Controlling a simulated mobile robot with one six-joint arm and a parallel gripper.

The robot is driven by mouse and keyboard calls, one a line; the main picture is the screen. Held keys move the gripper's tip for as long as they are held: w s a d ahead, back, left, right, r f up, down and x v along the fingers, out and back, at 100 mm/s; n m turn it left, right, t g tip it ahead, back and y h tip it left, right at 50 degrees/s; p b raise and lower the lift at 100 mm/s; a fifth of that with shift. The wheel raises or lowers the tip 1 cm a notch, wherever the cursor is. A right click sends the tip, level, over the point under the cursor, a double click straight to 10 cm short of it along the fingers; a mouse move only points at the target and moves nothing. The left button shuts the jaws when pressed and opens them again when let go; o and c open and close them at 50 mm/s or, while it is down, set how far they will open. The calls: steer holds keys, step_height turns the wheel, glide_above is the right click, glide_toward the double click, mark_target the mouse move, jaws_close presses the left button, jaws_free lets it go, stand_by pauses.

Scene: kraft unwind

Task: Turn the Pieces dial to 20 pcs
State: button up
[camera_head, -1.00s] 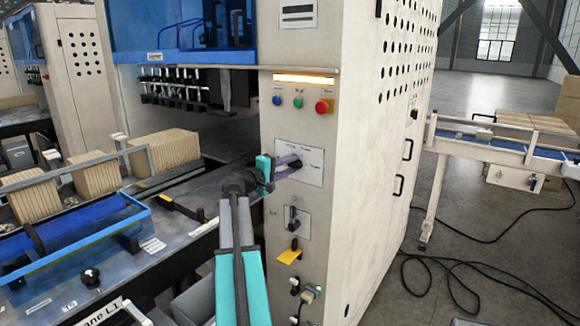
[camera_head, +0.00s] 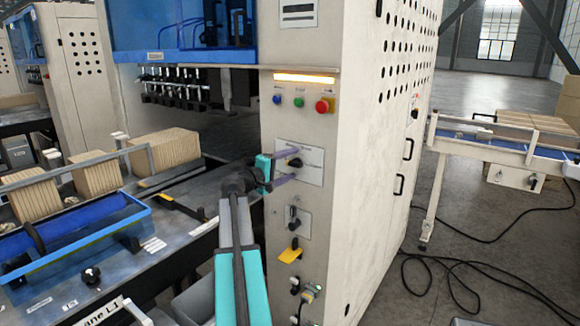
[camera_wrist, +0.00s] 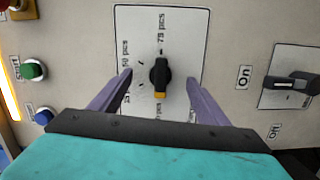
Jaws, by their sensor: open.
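The Pieces dial (camera_head: 294,162) is a black knob on a white label plate (camera_head: 313,165) on the machine's front panel. In the wrist view the dial (camera_wrist: 160,76) has a yellow end pointing down the picture, toward a partly hidden label ending in "pcs". Labels of "50 pcs" at left and "75 pcs" at upper right can be read; a lower-left label is mostly covered by a finger. My gripper (camera_wrist: 160,78) is open, its two purple fingers on either side of the dial with gaps. The gripper (camera_head: 287,166) also shows in the head view in front of the plate.
A black On/Off switch (camera_wrist: 290,84) sits beside the plate, below it in the head view (camera_head: 293,217). Green (camera_head: 298,102), blue (camera_head: 277,99) and red (camera_head: 322,106) buttons are above.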

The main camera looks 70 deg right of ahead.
steer(key=shift+s+b+v, duration=0.2)
steer(key=shift+b+v, duration=0.05)
steer(key=shift+v, duration=1.15)
steer(key=shift+s+b+v, duration=0.2)
steer(key=shift+b+v, duration=0.05)
steer(key=shift+v, duration=1.15)
steer(key=shift+a, duration=0.25)
steer(key=shift+r, duration=0.1)
